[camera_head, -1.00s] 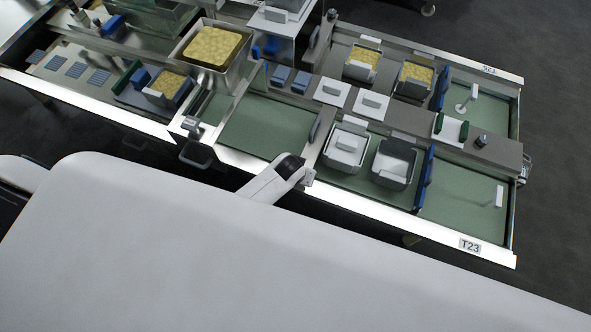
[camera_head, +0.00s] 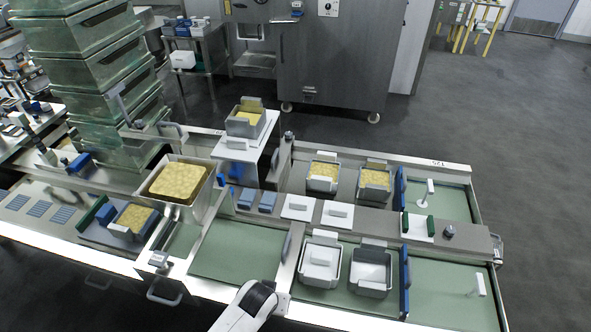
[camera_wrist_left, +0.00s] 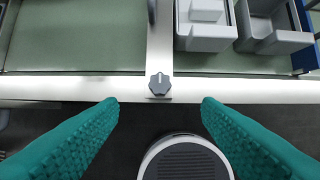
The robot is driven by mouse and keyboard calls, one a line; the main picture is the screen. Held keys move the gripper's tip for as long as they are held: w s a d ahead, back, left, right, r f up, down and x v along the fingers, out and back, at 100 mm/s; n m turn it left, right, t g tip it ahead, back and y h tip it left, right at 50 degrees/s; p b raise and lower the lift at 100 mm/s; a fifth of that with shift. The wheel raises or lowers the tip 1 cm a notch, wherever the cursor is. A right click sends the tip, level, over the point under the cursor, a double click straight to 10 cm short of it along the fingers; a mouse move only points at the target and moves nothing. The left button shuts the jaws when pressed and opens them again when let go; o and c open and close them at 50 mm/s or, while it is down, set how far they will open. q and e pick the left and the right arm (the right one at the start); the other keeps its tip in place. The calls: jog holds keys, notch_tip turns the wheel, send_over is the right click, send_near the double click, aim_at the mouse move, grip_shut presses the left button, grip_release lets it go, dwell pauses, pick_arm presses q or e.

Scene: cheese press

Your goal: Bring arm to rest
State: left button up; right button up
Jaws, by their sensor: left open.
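My left gripper (camera_wrist_left: 160,102) is open in the left wrist view. Its two teal ridged fingers are wide apart with nothing between them. It points at the bench's front edge, where a dark grey knob (camera_wrist_left: 159,85) sits just beyond the fingertips in the picture. In the head view a white arm link with a black band (camera_head: 258,297) rises from the bottom beside that edge; I cannot make out gripper fingers there. My right gripper is in neither view.
The bench holds grey moulds (camera_head: 320,262), white lids (camera_head: 302,208), blue dividers (camera_head: 404,279) and a vat of yellow curd (camera_head: 178,183). Green crates (camera_head: 85,50) stack at the back left. A round white-rimmed grey part (camera_wrist_left: 186,160) lies below the knob. Floor at right is clear.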

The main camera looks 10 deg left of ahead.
pick_arm(q)
jog(key=s+a+f+g+b, duration=0.1)
jog(key=s+f, duration=0.2)
jog(key=f, duration=0.4)
jog(key=s+a+f+m+b, duration=0.1)
jog(key=s+a+f, duration=0.1)
jog(key=s+f, duration=0.3)
jog(key=s+a+f+g+b, duration=0.1)
jog(key=s+f+b, duration=0.1)
jog(key=f, duration=0.6)
jog(key=s+a+f+b, duration=0.1)
jog(key=s+a+f, duration=0.2)
jog(key=s+f, duration=0.4)
jog(key=s+a+f+m+g+b, duration=0.1)
jog(key=s+a+f, duration=0.2)
jog(key=s+f, duration=0.4)
jog(key=s, duration=0.8)
jog(key=shift+s+a+b, duration=0.2)
jog(key=shift+a+b, duration=0.05)
jog(key=shift+b, duration=0.15)
